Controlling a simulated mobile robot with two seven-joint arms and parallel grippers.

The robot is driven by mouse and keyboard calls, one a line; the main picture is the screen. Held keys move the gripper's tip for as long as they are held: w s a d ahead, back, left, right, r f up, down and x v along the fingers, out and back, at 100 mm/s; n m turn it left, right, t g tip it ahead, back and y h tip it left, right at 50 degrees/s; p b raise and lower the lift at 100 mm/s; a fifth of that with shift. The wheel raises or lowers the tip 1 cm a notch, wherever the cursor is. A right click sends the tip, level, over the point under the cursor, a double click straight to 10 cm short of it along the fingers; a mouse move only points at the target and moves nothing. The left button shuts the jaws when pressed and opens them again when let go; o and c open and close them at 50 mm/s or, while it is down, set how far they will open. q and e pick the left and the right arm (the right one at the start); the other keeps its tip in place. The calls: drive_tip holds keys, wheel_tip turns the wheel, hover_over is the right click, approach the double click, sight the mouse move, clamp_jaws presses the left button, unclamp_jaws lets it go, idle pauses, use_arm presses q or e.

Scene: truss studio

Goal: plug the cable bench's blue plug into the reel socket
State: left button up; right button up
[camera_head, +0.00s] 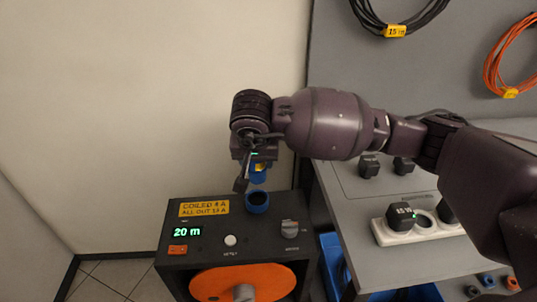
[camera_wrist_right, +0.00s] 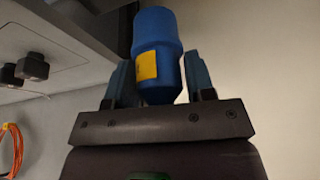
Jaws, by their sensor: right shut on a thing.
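The blue plug (camera_wrist_right: 158,50) with a yellow label is between the fingers of my right gripper (camera_wrist_right: 160,85), which is shut on it. In the head view the right gripper (camera_head: 254,168) hangs down over the reel box, and the blue plug (camera_head: 258,175) shows partly below it. The reel socket (camera_head: 257,201), a blue ring with a dark opening, is on top of the reel box (camera_head: 240,240). The plug is a little above the socket, apart from it. My left gripper is not in view.
The reel box carries a 20 m display (camera_head: 187,232), a white button (camera_head: 230,240), a dark knob (camera_head: 290,227) and an orange reel (camera_head: 240,283). To the right, the bench (camera_head: 375,255) holds a white power strip (camera_head: 423,228) with black plugs. Coiled cables hang behind.

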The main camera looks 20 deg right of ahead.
sight(256, 180)
drive_tip(key=shift+w+a+f, duration=0.15)
drive_tip(key=shift+f, duration=0.5)
drive_tip(key=shift+f+b, duration=0.9)
drive_tip(key=shift+f, duration=0.65)
drive_tip(key=shift+f+b, duration=0.35)
drive_tip(key=shift+f, duration=0.55)
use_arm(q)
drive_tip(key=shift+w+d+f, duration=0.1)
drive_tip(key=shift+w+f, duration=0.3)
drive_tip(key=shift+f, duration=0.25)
use_arm(e)
drive_tip(key=shift+f, duration=0.1)
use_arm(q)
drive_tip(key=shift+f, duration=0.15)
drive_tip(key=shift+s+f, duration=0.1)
use_arm(e)
drive_tip(key=shift+f, duration=0.25)
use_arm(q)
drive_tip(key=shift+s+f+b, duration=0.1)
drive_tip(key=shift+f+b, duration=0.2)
use_arm(e)
drive_tip(key=shift+f, duration=0.5)
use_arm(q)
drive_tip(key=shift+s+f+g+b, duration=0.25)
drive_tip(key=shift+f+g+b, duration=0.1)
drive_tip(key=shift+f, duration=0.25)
use_arm(e)
drive_tip(key=shift+f, duration=0.85)
